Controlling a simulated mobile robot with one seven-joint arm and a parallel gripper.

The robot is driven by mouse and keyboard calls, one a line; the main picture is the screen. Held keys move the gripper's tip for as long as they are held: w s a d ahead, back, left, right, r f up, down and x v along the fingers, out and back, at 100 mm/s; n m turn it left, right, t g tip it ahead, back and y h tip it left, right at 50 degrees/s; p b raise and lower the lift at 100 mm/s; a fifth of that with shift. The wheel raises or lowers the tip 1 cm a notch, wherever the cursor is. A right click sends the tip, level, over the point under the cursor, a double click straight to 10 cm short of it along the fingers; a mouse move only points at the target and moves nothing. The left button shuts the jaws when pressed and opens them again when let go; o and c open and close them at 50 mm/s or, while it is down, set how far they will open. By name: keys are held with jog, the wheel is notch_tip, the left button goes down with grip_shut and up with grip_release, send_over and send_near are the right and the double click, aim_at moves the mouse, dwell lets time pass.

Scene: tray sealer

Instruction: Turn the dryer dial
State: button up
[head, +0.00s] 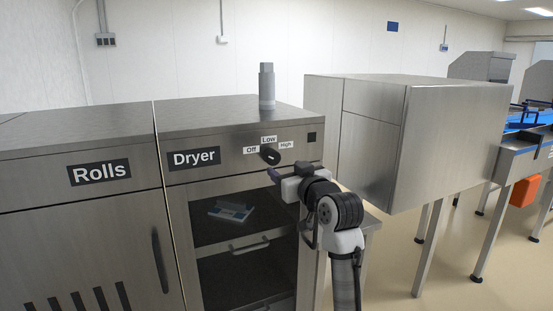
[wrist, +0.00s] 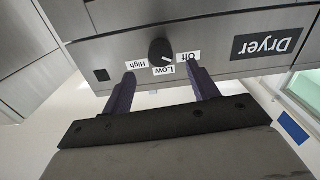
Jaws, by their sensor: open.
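The dryer dial (head: 270,155) is a black round knob on the steel front panel under the labels Off, Low and High. It also shows in the wrist view (wrist: 160,52), where the panel looks upside down. There its pale mark seems to point to the side of the Off label. My gripper (head: 286,172) is open and empty, in front of the panel and just below and right of the dial in the head view. In the wrist view the two dark fingers (wrist: 162,82) are spread wide, with the dial between and beyond their tips, apart from them.
The Dryer cabinet (head: 240,185) has an open bay with a light tray-like item (head: 231,211) inside. A grey cylinder (head: 267,86) stands on top. The Rolls cabinet (head: 85,200) adjoins at left. A large steel box machine (head: 450,140) stands at right.

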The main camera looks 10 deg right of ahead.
aim_at(274, 160)
jog(key=p+x, duration=0.1)
jog(key=x, duration=0.5)
jog(key=shift+w+a, duration=0.15)
jog(key=shift+w, duration=0.2)
jog(key=c, duration=1)
